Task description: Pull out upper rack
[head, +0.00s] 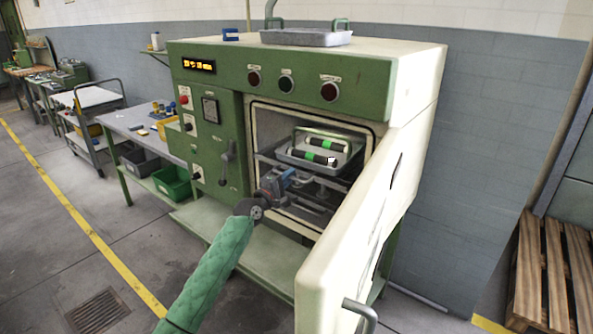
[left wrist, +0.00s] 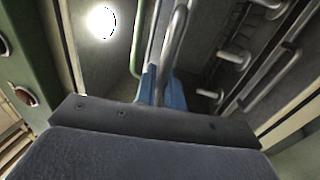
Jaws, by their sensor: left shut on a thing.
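The green machine (head: 208,130) has its cream door (head: 360,215) swung open. My left gripper (head: 287,178) is at the front of the upper rack, in the chamber opening. In the left wrist view, its blue fingertips (left wrist: 150,82) are closed around a bent metal bar (left wrist: 178,40), which looks like the rack's front handle. The exact contact is partly hidden by the gripper body. My right gripper does not show.
The open door stands close to the right of my left gripper. A lower shelf (head: 312,213) lies below the upper rack. A workbench (head: 135,123) with bins stands left of the machine. A pallet (head: 550,265) is at the far right. Floor in front left is clear.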

